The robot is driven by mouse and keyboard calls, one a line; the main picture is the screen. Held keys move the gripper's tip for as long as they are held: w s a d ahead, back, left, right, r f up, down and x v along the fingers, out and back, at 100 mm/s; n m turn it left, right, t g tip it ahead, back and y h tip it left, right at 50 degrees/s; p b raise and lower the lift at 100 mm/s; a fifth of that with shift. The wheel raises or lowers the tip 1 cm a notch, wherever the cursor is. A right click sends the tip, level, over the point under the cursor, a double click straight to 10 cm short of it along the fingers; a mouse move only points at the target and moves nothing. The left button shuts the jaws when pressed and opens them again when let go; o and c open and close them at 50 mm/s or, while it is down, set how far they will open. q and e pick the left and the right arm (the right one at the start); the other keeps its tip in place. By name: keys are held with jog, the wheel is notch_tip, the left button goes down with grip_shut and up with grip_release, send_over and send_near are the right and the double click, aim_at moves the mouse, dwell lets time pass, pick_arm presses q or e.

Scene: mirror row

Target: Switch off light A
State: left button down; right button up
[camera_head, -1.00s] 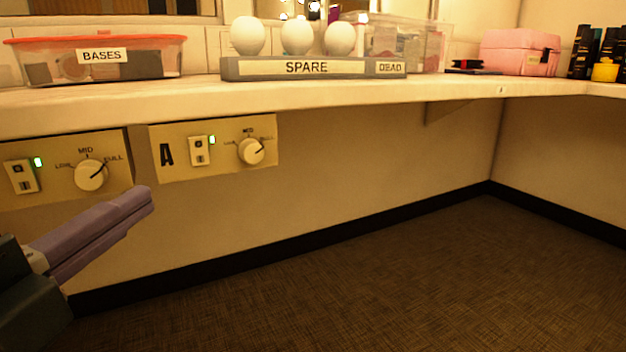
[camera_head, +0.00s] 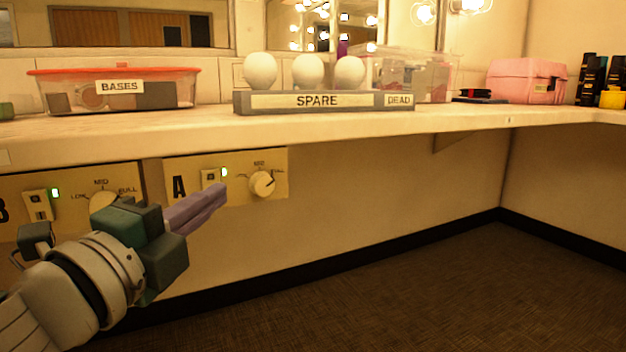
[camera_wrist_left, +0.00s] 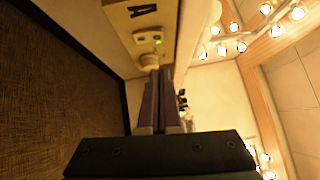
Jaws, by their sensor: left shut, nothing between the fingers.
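Panel A (camera_head: 235,190) is a beige plate below the counter, marked with a black A. It has a white rocker switch (camera_head: 209,176), a lit green lamp (camera_head: 224,172) and a round white dial (camera_head: 262,183). My left gripper (camera_head: 222,191), with purple fingers, is shut and empty. Its tips overlap the panel just below and right of the switch and hide the switch's lower part; I cannot tell if they touch. In the left wrist view the fingers (camera_wrist_left: 160,75) point toward the panel, where the switch (camera_wrist_left: 140,38) and dial (camera_wrist_left: 149,60) show. My right gripper is not in view.
Panel B (camera_head: 70,200), also with a lit green lamp, is left of panel A, partly behind my left arm. Above, the counter (camera_head: 330,128) holds a BASES box (camera_head: 120,88), a SPARE bulb rack (camera_head: 310,102) and a pink case (camera_head: 527,82). The floor at right is clear.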

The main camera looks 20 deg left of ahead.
aim_at(219, 175)
pick_arm(q)
jog(key=w+a, duration=0.2)
jog(key=a, duration=0.1)
jog(key=shift+w+r, duration=0.2)
jog(key=shift+w, duration=0.1)
jog(key=p, duration=0.1)
jog(key=r+p, duration=0.1)
jog(key=shift+w+a+r+n+g+p, duration=0.1)
jog(key=shift+w+a+n+g+p, duration=0.05)
jog(key=shift+a+n+g+p, duration=0.2)
jog(key=shift+d+f+b, duration=0.15)
jog(key=shift+f+b, duration=0.35)
jog(key=shift+b, duration=0.05)
jog(key=shift+r, duration=0.1)
